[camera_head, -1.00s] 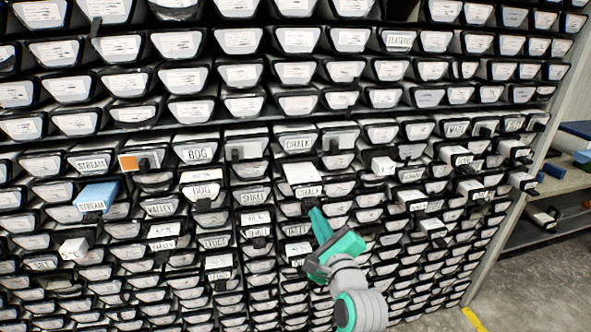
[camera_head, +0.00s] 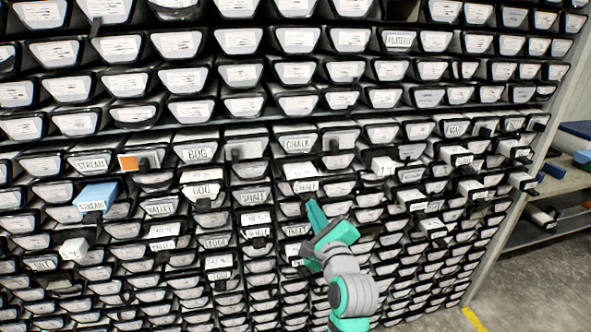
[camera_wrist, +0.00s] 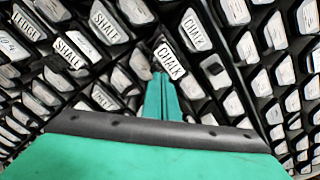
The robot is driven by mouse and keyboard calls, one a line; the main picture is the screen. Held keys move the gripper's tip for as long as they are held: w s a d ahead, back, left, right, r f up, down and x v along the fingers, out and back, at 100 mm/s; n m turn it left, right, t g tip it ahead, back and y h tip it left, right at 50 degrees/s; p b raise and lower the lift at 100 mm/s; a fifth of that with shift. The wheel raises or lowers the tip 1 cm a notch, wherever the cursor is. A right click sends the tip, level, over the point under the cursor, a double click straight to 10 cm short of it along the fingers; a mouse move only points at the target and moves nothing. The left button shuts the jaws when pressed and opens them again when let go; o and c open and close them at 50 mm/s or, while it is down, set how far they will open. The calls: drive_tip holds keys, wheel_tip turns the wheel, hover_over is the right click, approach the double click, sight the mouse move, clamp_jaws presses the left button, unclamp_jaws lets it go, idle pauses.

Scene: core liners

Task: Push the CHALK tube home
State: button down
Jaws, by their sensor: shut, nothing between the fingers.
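A white tube end lettered CHALK (camera_head: 305,186) sticks out of the rack, with its pale top showing behind the label. A second label lettered CHALK (camera_head: 297,142) sits in the row above it. My gripper (camera_head: 309,203) is shut and empty, its green fingertips just below the lower CHALK end. In the wrist view, the fingertips (camera_wrist: 160,78) lie right beside the lower CHALK label (camera_wrist: 170,61); I cannot tell whether they touch it. The other CHALK label (camera_wrist: 195,30) is up and to the right there.
Neighbouring ends stick out of the rack, among them a white BOG tube (camera_head: 203,190), a blue STREAM tube (camera_head: 97,197) and several white ones at right. A side shelf (camera_head: 560,180) and open floor (camera_head: 540,285) lie to the right.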

drive_tip(key=v, duration=1.1)
drive_tip(key=s+f+n+g+h, duration=0.1)
drive_tip(key=s+f+n+h, duration=0.25)
drive_tip(key=s+f, duration=0.65)
drive_tip(key=s+f+n+h, duration=0.2)
drive_tip(key=s+f+n, duration=0.35)
drive_tip(key=f, duration=0.85)
drive_tip(key=s+a+f+n, duration=0.1)
drive_tip(key=s+f+n, duration=0.1)
drive_tip(key=s+n, duration=0.5)
drive_tip(key=s+a+f+n, duration=0.1)
drive_tip(key=s+n, duration=0.6)
drive_tip(key=s, duration=1.1)
drive_tip(key=shift+a+f+g, duration=0.2)
drive_tip(key=shift+f+g, duration=0.2)
drive_tip(key=shift+f, duration=0.25)
drive_tip(key=shift+s, duration=0.1)
